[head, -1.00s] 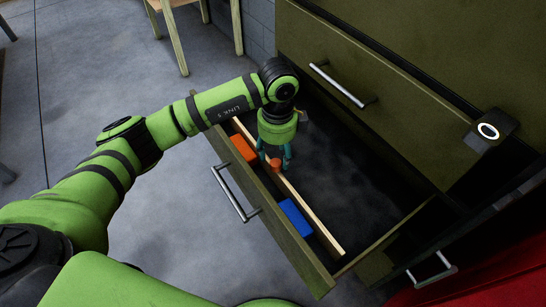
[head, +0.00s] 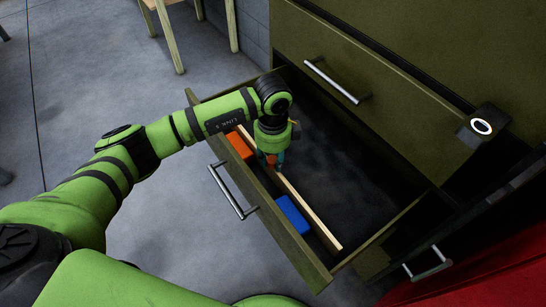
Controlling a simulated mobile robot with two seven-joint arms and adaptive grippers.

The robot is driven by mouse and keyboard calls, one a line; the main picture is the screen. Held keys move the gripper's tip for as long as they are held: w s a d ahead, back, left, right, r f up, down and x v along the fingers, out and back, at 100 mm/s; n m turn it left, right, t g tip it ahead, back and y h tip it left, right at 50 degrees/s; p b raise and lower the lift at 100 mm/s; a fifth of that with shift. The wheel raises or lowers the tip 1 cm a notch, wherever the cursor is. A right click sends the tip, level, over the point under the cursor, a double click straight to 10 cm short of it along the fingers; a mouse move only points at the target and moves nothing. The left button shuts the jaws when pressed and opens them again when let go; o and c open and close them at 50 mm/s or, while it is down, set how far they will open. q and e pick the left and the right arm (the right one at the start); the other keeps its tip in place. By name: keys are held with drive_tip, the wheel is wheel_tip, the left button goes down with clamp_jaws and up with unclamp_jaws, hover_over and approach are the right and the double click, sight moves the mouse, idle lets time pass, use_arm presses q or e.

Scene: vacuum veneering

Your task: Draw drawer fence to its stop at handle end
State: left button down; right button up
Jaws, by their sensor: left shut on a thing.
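The drawer fence (head: 309,208) is a long pale wooden strip standing inside the open drawer. It runs roughly parallel to the drawer front (head: 283,232), with a narrow compartment between them. A small orange-red knob (head: 271,161) sits on the fence. My left gripper (head: 271,164) reaches down from above and is shut on this knob. Its fingers partly hide the knob and the fence there. The drawer's metal handle (head: 232,191) is on the outside of the front. My right gripper is not in view.
In the narrow compartment lie an orange block (head: 240,146) and a blue block (head: 292,215). The dark drawer floor (head: 338,171) behind the fence looks clear. The closed upper drawer with its handle (head: 336,82) overhangs behind. A wooden-legged piece of furniture (head: 170,36) stands far off.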

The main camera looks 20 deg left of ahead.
use_arm(q)
drive_tip(key=shift+s+a+p, duration=0.2)
drive_tip(key=shift+s+p, duration=0.15)
drive_tip(key=shift+s, duration=0.1)
drive_tip(key=c, duration=0.9)
unclamp_jaws()
drive_tip(key=shift+c, duration=0.2)
drive_tip(key=shift+r, duration=0.2)
wheel_tip(320, 180, up, 12)
drive_tip(key=shift+f, duration=0.2)
drive_tip(key=shift+s+f, duration=0.1)
